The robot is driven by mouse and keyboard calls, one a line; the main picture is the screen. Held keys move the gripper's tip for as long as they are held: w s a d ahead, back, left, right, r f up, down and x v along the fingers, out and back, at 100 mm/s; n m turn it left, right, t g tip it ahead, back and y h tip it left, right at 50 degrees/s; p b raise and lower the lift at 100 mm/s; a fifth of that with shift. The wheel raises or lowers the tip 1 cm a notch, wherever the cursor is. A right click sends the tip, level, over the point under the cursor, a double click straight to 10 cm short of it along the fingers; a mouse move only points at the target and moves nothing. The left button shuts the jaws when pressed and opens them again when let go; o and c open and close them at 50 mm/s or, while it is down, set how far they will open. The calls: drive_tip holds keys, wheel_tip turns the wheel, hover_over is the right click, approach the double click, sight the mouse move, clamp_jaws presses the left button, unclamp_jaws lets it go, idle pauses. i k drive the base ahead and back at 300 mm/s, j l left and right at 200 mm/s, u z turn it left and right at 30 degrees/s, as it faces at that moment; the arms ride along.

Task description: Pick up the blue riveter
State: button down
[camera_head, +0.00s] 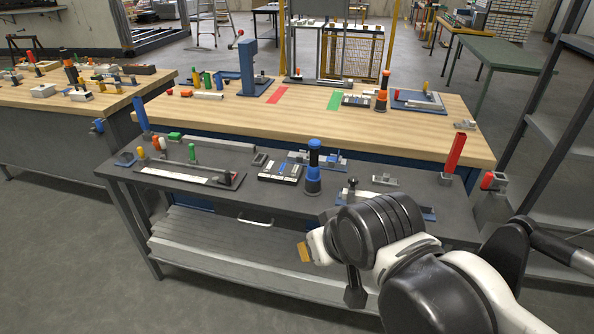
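The blue riveter (313,168) stands upright on the dark grey workbench (225,172).
A black tray of parts (280,171) lies just left of the riveter. A blue plate with a fixture (385,204) lies to its right, near my arm. A red upright handle (455,153) stands at the bench's right end. A wooden-topped table (300,118) is behind.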

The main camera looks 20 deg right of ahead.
sight(313, 176)
drive_tip(key=i+l+z, duration=0.25)
drive_tip(key=i+l, duration=0.15)
drive_tip(key=i+l+z, duration=0.3)
drive_tip(key=i, duration=0.3)
